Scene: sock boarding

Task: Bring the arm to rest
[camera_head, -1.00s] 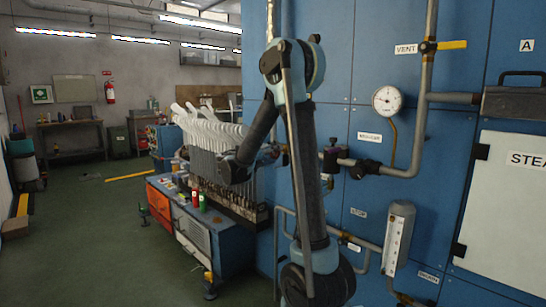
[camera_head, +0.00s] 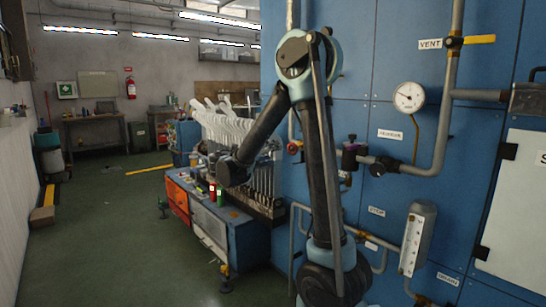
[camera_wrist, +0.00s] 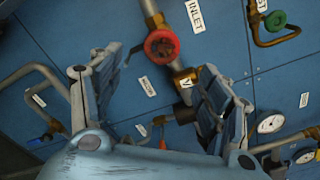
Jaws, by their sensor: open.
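My arm stands in front of the blue panel wall in the head view, its upper link (camera_head: 322,165) nearly upright and its forearm (camera_head: 262,127) sloping down to the left from the elbow. The forearm's lower end (camera_head: 233,173) appears in front of the bench with the white sock shapes. I cannot make out the fingers in the head view. In the wrist view my gripper (camera_wrist: 160,75) has its two fingers wide apart with nothing between them. Beyond them are the blue panel and a red valve handwheel (camera_wrist: 161,46).
Pipes, a gauge (camera_head: 408,96) and a sight-glass box (camera_head: 417,240) stick out from the blue panel (camera_head: 390,60) on the right. The blue bench (camera_head: 246,246) with white sock forms (camera_head: 222,122) stands behind my forearm. The green floor (camera_head: 120,230) at left is largely clear.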

